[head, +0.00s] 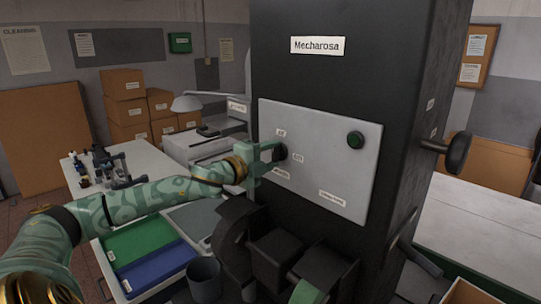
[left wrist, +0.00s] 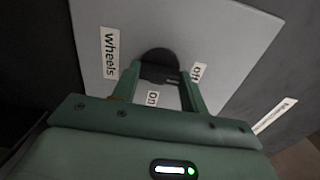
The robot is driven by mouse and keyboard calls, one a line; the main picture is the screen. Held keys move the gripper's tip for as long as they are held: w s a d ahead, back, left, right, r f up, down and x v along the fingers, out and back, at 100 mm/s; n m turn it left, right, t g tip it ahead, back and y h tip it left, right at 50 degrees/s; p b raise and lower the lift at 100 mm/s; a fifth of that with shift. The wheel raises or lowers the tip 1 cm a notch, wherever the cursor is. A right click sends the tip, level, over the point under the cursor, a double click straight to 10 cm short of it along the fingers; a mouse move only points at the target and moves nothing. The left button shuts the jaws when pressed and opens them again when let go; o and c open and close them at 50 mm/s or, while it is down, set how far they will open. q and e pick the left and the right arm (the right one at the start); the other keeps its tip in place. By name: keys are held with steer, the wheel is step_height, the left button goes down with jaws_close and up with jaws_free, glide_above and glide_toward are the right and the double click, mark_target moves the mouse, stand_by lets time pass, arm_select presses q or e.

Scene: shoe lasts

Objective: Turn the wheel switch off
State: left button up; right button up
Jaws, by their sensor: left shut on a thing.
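The wheel switch (head: 283,152) is a dark round knob on the light grey panel (head: 330,175) of the black machine. In the left wrist view the knob (left wrist: 158,57) is between my fingertips, close to the labels "wheels" (left wrist: 110,52), "on" (left wrist: 152,98) and "off" (left wrist: 196,72). My left gripper (head: 272,156) reaches it from the left and is shut on it; its fingers also show in the left wrist view (left wrist: 160,80). The fingers partly hide the knob, and I cannot tell which label it points to. I do not see my right gripper.
A dark handwheel (head: 458,152) sticks out of the machine's right side. Dark machine parts (head: 275,255) jut out below the panel. Green and blue trays (head: 137,243) lie below my left arm.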

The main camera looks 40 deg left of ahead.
arm_select(q)
steer(key=shift+r, duration=0.1)
stand_by(0.4)
steer(key=o, duration=1)
steer(key=shift+a, duration=0.1)
